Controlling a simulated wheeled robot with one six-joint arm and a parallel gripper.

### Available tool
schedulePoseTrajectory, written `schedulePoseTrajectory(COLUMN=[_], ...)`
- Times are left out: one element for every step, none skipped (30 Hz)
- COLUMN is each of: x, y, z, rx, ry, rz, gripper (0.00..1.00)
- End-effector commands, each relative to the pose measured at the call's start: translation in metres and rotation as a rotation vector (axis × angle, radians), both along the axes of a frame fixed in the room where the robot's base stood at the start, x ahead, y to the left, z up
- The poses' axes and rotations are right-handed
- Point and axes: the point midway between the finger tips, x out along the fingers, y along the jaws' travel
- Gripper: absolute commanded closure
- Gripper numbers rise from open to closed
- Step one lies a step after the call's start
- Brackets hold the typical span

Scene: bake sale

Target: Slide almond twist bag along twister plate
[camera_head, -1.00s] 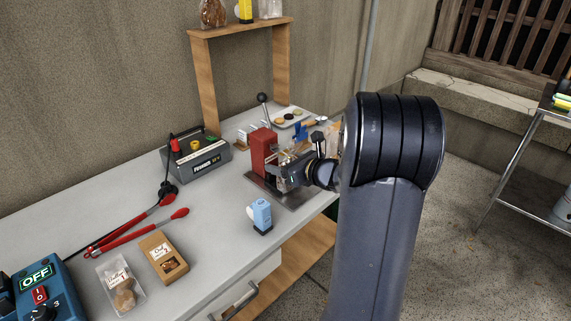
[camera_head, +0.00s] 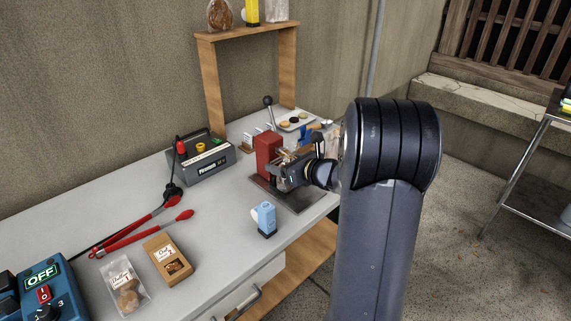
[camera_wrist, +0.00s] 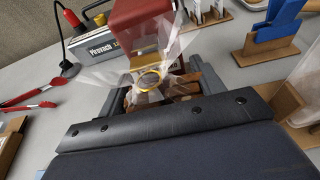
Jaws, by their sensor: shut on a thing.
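The twister is a red machine (camera_head: 268,151) on a metal base plate (camera_head: 297,203) near the table's right edge. In the wrist view its red body (camera_wrist: 140,20) stands just ahead of my gripper. My gripper (camera_head: 292,170) is at the front of the machine, above the plate. In the wrist view my gripper (camera_wrist: 160,95) is shut on the clear almond twist bag (camera_wrist: 120,73), with brown contents between the fingers. The bag's gathered clear top flares out against the machine, with a gold ring (camera_wrist: 149,78) at its neck. The bag's underside is hidden.
A Pirovach box (camera_head: 203,160) stands left of the machine, with red tongs (camera_head: 140,230) before it. A light-blue bottle-like item (camera_head: 265,217) stands near the front edge. A blue stand (camera_wrist: 275,28) is close on the right in the wrist view.

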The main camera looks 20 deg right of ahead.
Motion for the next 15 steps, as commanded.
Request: schedulePoseTrajectory(x=[0.0011, 0.0017, 0.0025, 0.003, 0.0036, 0.0044, 0.005, 0.0055, 0.0061, 0.0067, 0.007, 0.0074, 0.0077, 0.0078, 0.008], y=[0.0005, 0.0006, 0.001, 0.0011, 0.0013, 0.0016, 0.0019, 0.0021, 0.0023, 0.0025, 0.0028, 0.0029, 0.003, 0.0031, 0.0031], z=[0.0002, 0.0001, 0.0001, 0.0001, 0.0001, 0.0001, 0.0002, 0.0003, 0.0003, 0.0003, 0.0004, 0.0005, 0.0005, 0.0004, 0.0005], rx=[0.0, 0.0, 0.0, 0.0, 0.0, 0.0, 0.0, -0.001, 0.0, -0.001, 0.0, 0.0, 0.0, 0.0, 0.0], ry=[0.0, 0.0, 0.0, -0.001, -0.001, -0.001, -0.001, -0.001, -0.001, -0.001, -0.001, -0.001, -0.001, -0.001, -0.001], rz=[0.0, 0.0, 0.0, 0.0, 0.0, 0.0, 0.0, 0.0, 0.001, 0.0, 0.001, 0.001, 0.001, 0.001, 0.001], gripper=[0.47, 0.47, 0.47, 0.47, 0.47, 0.47, 0.47, 0.47, 0.47, 0.47, 0.47, 0.47, 0.47, 0.47, 0.47])
